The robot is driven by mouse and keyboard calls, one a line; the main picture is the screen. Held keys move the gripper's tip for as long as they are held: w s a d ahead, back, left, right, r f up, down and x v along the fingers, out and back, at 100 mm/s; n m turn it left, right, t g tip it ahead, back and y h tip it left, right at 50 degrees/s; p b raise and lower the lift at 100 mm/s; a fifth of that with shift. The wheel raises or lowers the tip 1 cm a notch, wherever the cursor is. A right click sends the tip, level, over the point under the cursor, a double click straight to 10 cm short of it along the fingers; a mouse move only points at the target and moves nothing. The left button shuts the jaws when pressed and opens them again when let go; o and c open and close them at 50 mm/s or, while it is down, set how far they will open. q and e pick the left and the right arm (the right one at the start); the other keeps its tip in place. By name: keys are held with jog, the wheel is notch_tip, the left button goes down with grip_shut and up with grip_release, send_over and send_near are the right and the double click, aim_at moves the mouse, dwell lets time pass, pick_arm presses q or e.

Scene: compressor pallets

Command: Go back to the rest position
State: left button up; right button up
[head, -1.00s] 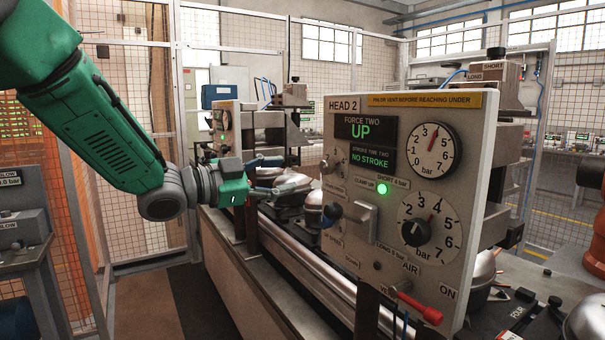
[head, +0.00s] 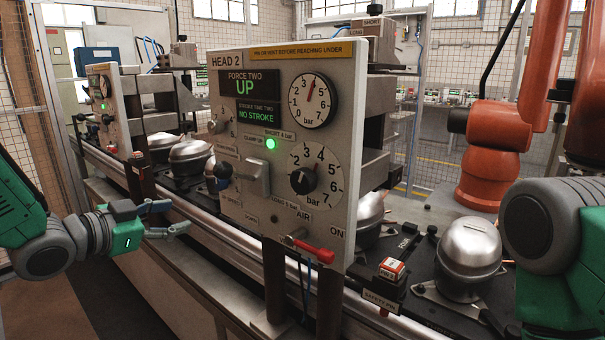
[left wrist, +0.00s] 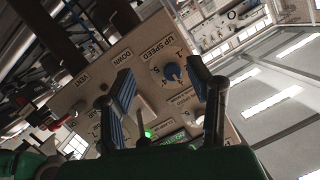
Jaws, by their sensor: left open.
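My left gripper (head: 171,218) is open at the left of the head view, with nothing held between its blue-padded fingers. It appears in front of the long bench rail, left of the Head 2 panel.
The Head 2 panel (head: 230,185) stands mid-view, reading UP and NO STROKE, with a green lamp lit and a red handle (head: 315,252) jutting out. Silver compressors (head: 468,258) sit along the bench. An orange robot (head: 487,160) stands behind at right.

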pick_arm(q)
jog(key=s+f+n+g+y, duration=0.25)
jog(key=s+f, duration=0.35)
jog(key=f, duration=0.6)
jog(key=s+f+n+g+y, duration=0.25)
jog(key=s+f, duration=0.35)
jog(key=f, duration=0.7)
jog(key=s+f+n+g+y, duration=0.1)
jog(key=s+f, duration=0.3)
jog(key=s, duration=0.4)
jog(key=s+a+f+n+g, duration=0.1)
jog(key=s+f+g, duration=0.3)
jog(key=s, duration=0.5)
jog(key=s+f+n+g+y+b, duration=0.1)
jog(key=s+f+n+g, duration=0.1)
jog(key=s+f, duration=0.4)
jog(key=s+n, duration=0.1)
jog(key=s, duration=0.2)
jog(key=shift+a+g+y, duration=0.25)
jog(key=shift+g+y, duration=0.05)
jog(key=shift+w, duration=0.15)
jog(key=shift+o, duration=0.3)
